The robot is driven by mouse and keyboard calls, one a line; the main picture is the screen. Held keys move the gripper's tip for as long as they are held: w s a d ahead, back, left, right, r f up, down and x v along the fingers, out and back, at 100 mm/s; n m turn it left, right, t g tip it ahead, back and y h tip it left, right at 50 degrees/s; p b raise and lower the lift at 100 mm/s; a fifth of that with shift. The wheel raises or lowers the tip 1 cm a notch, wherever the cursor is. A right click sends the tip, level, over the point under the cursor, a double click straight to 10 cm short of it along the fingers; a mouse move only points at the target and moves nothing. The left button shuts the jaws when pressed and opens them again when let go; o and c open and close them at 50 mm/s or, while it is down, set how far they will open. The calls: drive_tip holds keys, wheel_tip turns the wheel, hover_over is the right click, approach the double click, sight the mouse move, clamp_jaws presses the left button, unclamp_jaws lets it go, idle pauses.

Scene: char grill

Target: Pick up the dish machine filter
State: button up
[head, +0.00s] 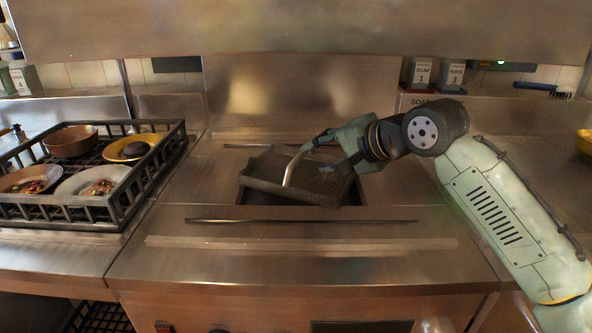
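The dish machine filter (262,170) is a dark mesh tray with a pale curved handle (291,167). In the head view it sits askew and tilted over the rectangular opening in the steel counter, with a dark gap (300,199) along its front edge. My gripper (325,155) comes from the right and is over the filter, at the upper end of the handle. One finger meets the handle's top in the picture, and the other is lower and to the right. The fingers hide that end of the handle, so a closed grasp cannot be made out.
A dark dish rack (110,205) with bowls and plates stands on the left. A thin dark bar (300,221) lies across the counter in front of the opening. Soap containers (420,73) stand behind on the right. A steel hood (300,28) hangs above.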

sight(300, 158)
drive_tip(key=x, duration=0.3)
drive_tip(key=shift+a+f, duration=0.1)
drive_tip(key=x, duration=0.1)
drive_tip(key=p+x, duration=0.1)
drive_tip(key=x, duration=0.1)
drive_tip(key=p+x, duration=0.1)
drive_tip(key=x, duration=0.1)
drive_tip(key=shift+w+a+r, duration=0.1)
drive_tip(key=shift+r, duration=0.2)
drive_tip(key=shift+w+a+f, duration=0.1)
drive_tip(key=shift+w+f, duration=0.1)
drive_tip(key=shift+c, duration=0.5)
clamp_jaws()
